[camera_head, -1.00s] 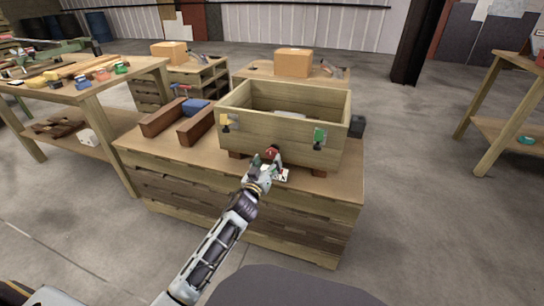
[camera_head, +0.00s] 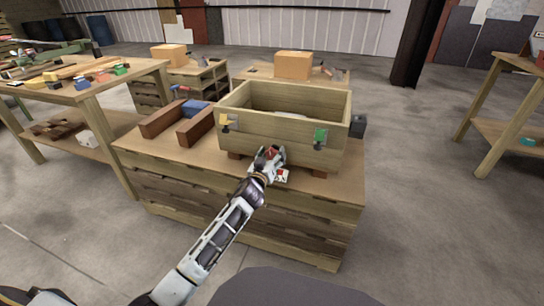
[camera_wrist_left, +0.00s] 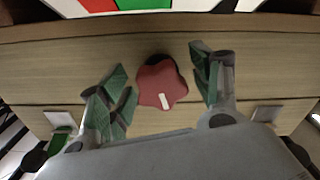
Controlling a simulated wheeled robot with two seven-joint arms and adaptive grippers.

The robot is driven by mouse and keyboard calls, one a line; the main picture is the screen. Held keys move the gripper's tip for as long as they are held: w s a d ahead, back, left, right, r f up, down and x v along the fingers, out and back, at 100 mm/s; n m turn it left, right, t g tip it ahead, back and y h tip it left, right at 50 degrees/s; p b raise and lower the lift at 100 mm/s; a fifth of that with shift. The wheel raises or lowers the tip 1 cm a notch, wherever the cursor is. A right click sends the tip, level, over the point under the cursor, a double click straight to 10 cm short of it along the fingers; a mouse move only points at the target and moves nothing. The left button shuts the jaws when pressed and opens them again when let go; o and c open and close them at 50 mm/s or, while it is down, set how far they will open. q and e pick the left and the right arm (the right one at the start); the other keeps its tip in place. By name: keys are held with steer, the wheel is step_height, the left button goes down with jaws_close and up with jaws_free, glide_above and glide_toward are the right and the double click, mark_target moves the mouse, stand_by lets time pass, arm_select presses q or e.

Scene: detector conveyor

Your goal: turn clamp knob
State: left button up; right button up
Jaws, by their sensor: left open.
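The red clamp knob (camera_wrist_left: 162,84) has a lobed rim and a white mark, and sits on the front face of the wooden box (camera_head: 288,140). In the head view the knob (camera_head: 272,153) is mostly hidden by my left gripper (camera_head: 268,157). In the left wrist view my left gripper (camera_wrist_left: 165,85) is open, with one green-padded finger on each side of the knob. Gaps show between the fingers and the knob's rim. My right gripper is not in view.
The box stands on a wooden workbench (camera_head: 335,190). A red, white and green card (camera_wrist_left: 150,5) shows at the wrist view's top.

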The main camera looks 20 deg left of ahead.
arm_select(q)
steer(key=shift+c, duration=0.5)
steer(key=c, duration=0.9)
steer(key=shift+c, duration=0.2)
steer(key=shift+m, duration=0.4)
